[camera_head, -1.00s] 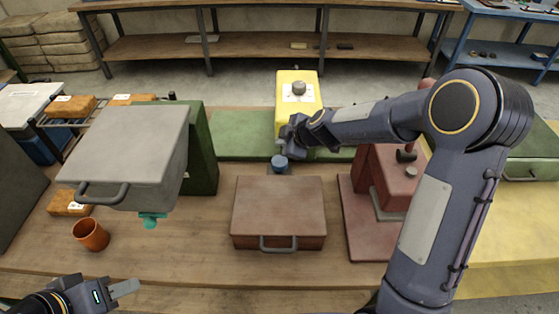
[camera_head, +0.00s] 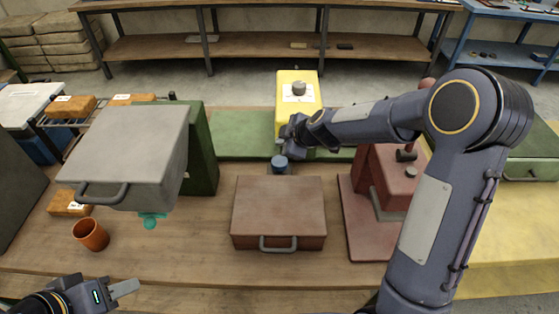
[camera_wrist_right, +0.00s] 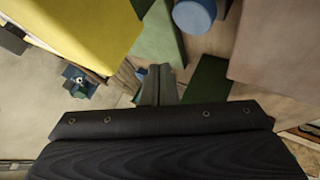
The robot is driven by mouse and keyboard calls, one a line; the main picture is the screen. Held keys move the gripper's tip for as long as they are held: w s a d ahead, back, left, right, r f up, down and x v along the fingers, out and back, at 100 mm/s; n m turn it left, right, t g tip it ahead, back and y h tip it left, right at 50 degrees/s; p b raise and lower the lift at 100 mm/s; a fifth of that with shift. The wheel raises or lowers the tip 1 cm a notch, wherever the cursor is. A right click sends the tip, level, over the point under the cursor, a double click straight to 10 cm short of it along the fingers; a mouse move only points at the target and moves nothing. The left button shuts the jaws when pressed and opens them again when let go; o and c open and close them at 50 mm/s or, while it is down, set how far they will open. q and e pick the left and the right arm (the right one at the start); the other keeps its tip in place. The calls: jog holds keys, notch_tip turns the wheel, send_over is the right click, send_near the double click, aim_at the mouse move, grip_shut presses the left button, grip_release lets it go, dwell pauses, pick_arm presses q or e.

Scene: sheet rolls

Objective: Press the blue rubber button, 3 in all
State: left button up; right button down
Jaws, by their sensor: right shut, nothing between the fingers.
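The blue rubber button (camera_head: 279,163) is a small round cap behind the brown case, near the middle of the table. It also shows at the top of the right wrist view (camera_wrist_right: 194,14). My right gripper (camera_head: 288,148) is just behind and above the button in the head view, partly hidden by its own wrist. In the right wrist view its fingers (camera_wrist_right: 160,82) are together with nothing between them. The button is apart from them in that picture. My left gripper (camera_head: 124,289) is at the lower left, far from the button; its finger opening is unclear.
A brown case (camera_head: 279,212) stands in front of the button. A yellow box with a grey knob (camera_head: 298,95) is behind it, and a red press-like machine (camera_head: 385,200) to the right. A grey lidded box (camera_head: 130,150) and an orange cup (camera_head: 90,235) are at left.

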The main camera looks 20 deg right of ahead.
jog(key=m, duration=0.4)
jog(key=shift+r, duration=0.25)
notch_tip(320, 180, up, 3)
jog(key=m, duration=3.2)
jog(key=shift+r, duration=0.2)
jog(key=b, duration=0.8)
send_over(282, 163)
notch_tip(282, 163, down, 8)
jog(key=shift+f, duration=0.1)
jog(key=shift+f+b, duration=0.3)
jog(key=shift+f, duration=0.05)
